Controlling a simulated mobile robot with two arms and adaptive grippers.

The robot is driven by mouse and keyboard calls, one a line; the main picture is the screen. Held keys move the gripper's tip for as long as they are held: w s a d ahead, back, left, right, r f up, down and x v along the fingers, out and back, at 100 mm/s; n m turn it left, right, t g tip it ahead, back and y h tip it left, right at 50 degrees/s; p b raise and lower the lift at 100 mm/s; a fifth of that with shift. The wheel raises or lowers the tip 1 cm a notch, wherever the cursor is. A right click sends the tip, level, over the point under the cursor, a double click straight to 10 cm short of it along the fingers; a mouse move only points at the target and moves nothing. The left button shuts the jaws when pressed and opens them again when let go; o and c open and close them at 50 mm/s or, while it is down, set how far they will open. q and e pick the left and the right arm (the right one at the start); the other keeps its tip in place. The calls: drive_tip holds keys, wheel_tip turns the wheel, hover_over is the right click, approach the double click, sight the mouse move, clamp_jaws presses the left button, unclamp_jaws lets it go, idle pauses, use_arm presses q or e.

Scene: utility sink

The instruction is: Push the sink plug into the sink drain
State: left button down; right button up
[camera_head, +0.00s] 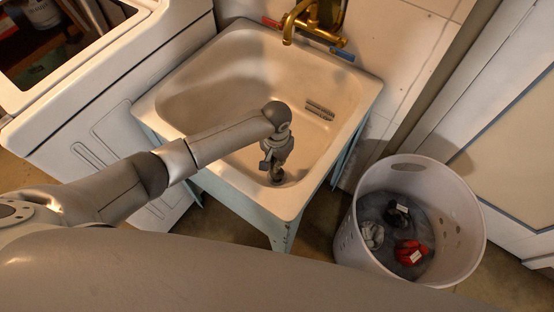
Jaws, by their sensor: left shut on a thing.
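The white utility sink (222,55) stands in the middle of the view with its basin open. My left arm reaches in from the left over the front rim. My left gripper (276,177) points down inside the basin, low near its front part, and is shut on the sink plug. The plug is mostly hidden by the fingers, and the drain beneath is hidden too. I cannot tell whether the plug touches the drain. My right gripper is not in view.
A brass faucet (292,25) is above the sink's back edge. A slotted overflow (320,110) is in the basin's right wall. A white laundry basket (352,225) with clothes stands at the right. A white machine (95,85) stands close at the left.

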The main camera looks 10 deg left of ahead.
use_arm(q)
drive_tip(key=shift+p, duration=0.5)
idle(0.7)
drive_tip(key=shift+p, duration=0.3)
drive_tip(key=shift+f+b, duration=0.9)
drive_tip(key=shift+f, duration=0.5)
drive_tip(key=c, duration=1.6)
unclamp_jaws()
drive_tip(key=shift+o, duration=0.6)
drive_tip(key=shift+r, duration=0.3)
wheel_tip(320, 180, up, 12)
drive_tip(key=shift+f, duration=0.2)
